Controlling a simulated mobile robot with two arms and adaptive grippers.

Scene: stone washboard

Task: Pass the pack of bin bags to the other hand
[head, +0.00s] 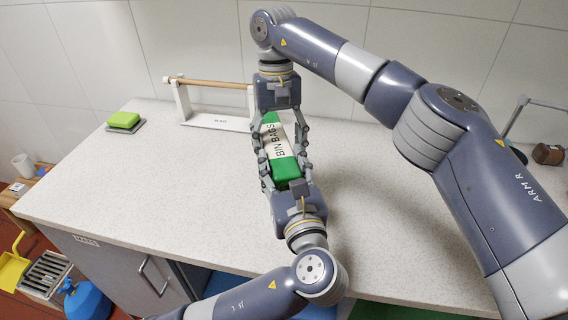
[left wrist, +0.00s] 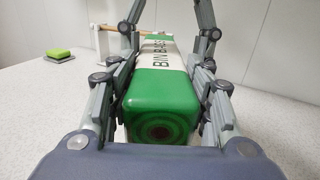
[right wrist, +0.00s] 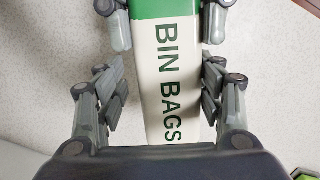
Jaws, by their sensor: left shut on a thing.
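The pack of bin bags (head: 280,143) is a long white box with green ends and "BIN BAGS" lettering. My left gripper (head: 283,166) is shut on its near part, with fingers along both sides; the near green end faces me in the left wrist view (left wrist: 162,98). My right gripper (head: 281,128) comes from the far side, with its fingers on either side of the pack's far part. In the right wrist view its fingers are spread, with a visible gap left of the pack (right wrist: 168,85). The far end is partly hidden.
A pale counter (head: 180,180) lies below, mostly clear. A white stand with a wooden rod (head: 212,85) is behind the grippers. A green sponge (head: 124,120) lies at the left back. A brown cylindrical object (head: 548,154) is at the far right.

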